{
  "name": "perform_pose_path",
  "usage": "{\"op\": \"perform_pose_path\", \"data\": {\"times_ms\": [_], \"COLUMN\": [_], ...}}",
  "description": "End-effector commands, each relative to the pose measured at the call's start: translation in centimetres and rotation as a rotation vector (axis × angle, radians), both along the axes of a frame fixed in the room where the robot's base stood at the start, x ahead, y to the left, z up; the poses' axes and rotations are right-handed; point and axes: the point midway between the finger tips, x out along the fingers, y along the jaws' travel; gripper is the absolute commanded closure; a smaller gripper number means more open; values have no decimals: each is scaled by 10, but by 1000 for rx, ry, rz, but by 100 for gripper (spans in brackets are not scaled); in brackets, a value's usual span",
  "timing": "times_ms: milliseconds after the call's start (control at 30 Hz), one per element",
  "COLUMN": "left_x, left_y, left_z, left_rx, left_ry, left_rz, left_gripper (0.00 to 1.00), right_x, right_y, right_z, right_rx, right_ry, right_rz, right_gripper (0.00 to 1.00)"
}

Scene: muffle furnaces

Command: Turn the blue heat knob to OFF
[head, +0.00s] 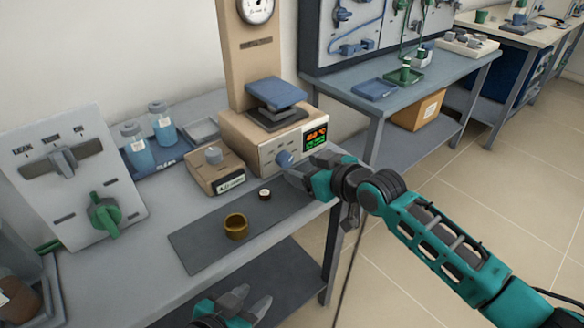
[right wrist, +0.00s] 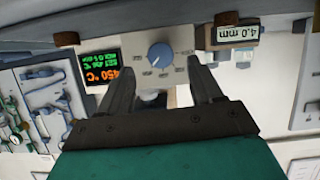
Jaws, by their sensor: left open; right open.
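The blue heat knob (head: 284,158) is on the front panel of a beige heater unit (head: 262,140), left of its lit display (head: 316,137). My right gripper (head: 294,170) is open beside the knob, coming in from the right. In the right wrist view, which is upside down, the knob (right wrist: 160,57) has a pale pointer line and shows between the two open fingertips (right wrist: 160,70). The fingers do not visibly touch it. The display (right wrist: 101,67) there reads 450 °C in orange. My left gripper (head: 243,302) is open and empty, low at the bottom of the head view.
A dark mat (head: 195,250) on the bench holds a brass cup (head: 236,226) and a small round piece (head: 265,194). A panel with a green knob (head: 104,215) stands far left.

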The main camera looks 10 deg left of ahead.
Motion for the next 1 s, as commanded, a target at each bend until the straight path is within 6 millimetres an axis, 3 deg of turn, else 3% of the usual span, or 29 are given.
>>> {"op": "perform_pose_path", "data": {"times_ms": [300, 800, 1000], "left_x": [-3, -4, -4], "left_y": [2, 3, 3], "left_z": [-22, -26, -26], "left_rx": [6, 13, 12], "left_ry": [9, 9, 9], "left_rz": [-4, -7, -6], "left_gripper": [57, 57, 57], "right_x": [24, 31, 31], "right_y": [31, 38, 38], "right_z": [-17, -20, -20], "right_rx": [1, 0, 1], "right_ry": [0, -1, -1], "right_rz": [1, 0, 0], "right_gripper": [35, 35, 53]}}
